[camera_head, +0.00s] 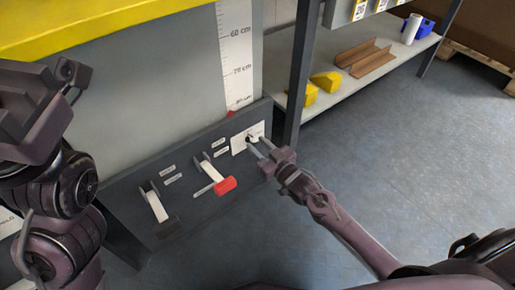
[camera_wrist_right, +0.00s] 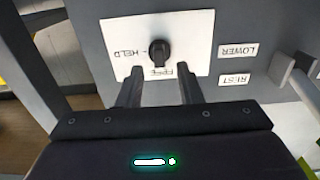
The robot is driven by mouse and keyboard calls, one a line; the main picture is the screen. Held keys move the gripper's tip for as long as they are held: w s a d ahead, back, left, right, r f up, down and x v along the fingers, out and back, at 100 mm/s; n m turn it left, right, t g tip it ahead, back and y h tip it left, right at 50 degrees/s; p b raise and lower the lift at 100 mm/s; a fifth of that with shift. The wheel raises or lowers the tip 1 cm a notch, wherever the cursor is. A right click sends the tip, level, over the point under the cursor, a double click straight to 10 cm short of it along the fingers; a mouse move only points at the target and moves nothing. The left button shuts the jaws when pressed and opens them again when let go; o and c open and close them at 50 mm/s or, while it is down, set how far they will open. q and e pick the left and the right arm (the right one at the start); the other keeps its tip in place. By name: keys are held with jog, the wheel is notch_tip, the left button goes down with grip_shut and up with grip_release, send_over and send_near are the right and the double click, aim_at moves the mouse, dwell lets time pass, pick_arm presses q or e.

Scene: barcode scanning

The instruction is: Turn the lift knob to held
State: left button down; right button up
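The lift knob (camera_wrist_right: 159,52) is black and sits on a white plate (camera_wrist_right: 115,32). In the right wrist view the plate reads HELD left of the knob and FREE below it, both upside down. I cannot tell surely which label the knob points at. My right gripper (camera_wrist_right: 160,80) is open, its fingers apart and just below the knob in that view; whether they touch the plate is unclear. In the head view the right gripper (camera_head: 257,146) partly hides the plate (camera_head: 243,143) and knob. My left gripper (camera_head: 68,78) is at the left edge, its fingers unclear.
The dark panel (camera_head: 135,192) also carries a lever with a red grip (camera_head: 225,186) and a lever with a dark grip (camera_head: 167,228). LOWER (camera_wrist_right: 238,51) and REST labels lie beside the plate. A post (camera_head: 298,75) and shelf stand behind. Floor at right is clear.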

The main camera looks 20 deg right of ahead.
jog(key=shift+w+a, duration=0.2)
jog(key=shift+w, duration=0.25)
jog(key=shift+c, duration=0.4)
grip_shut()
